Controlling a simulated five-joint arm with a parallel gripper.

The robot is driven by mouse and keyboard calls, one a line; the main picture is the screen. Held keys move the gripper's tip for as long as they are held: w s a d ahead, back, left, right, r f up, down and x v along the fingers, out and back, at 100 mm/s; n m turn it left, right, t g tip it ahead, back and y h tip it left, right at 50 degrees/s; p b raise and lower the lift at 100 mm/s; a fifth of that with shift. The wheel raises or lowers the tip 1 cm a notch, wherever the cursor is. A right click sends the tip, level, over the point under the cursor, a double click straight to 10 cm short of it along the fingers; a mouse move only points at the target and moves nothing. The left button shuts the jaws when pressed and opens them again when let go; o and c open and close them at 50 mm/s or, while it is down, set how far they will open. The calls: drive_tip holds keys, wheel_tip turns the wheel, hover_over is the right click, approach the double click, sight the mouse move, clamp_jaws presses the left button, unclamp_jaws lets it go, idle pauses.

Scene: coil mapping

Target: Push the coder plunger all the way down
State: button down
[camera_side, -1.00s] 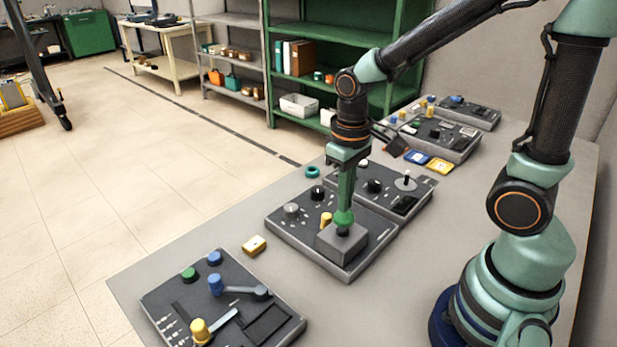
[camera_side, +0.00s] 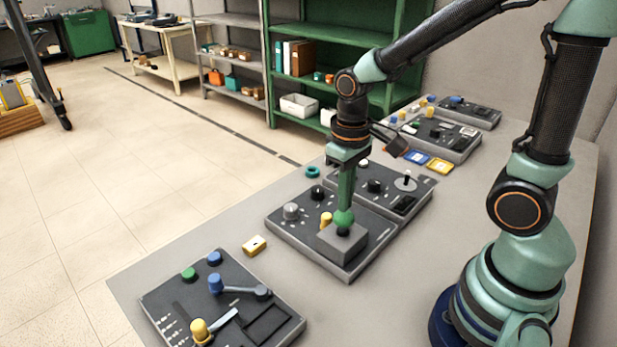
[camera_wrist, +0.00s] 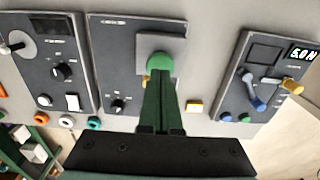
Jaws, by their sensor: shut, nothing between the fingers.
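The coder plunger has a round green knob (camera_side: 343,219) on a short dark stem. It stands on a raised grey block (camera_side: 342,242) at the near end of the middle panel (camera_side: 298,235). My gripper (camera_side: 345,206) is shut and empty, pointing straight down, with its fingertips at the top of the green knob. They appear to touch it. In the wrist view the green knob (camera_wrist: 159,64) lies just beyond the tips of my gripper (camera_wrist: 158,82), over the grey block (camera_wrist: 178,45). The stem is mostly hidden; a little dark part shows below the knob.
A yellow knob (camera_side: 326,219) stands close beside the block, with grey and black dials farther left. A panel with blue and yellow levers (camera_side: 222,305) lies at the front left. A loose yellow piece (camera_side: 254,245) sits between the panels. More panels (camera_side: 440,135) stand behind.

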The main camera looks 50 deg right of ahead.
sight(344, 215)
drive_tip(key=shift+f, duration=0.65)
drive_tip(key=shift+f, duration=1.2)
idle(0.5)
drive_tip(key=shift+r, duration=4.2)
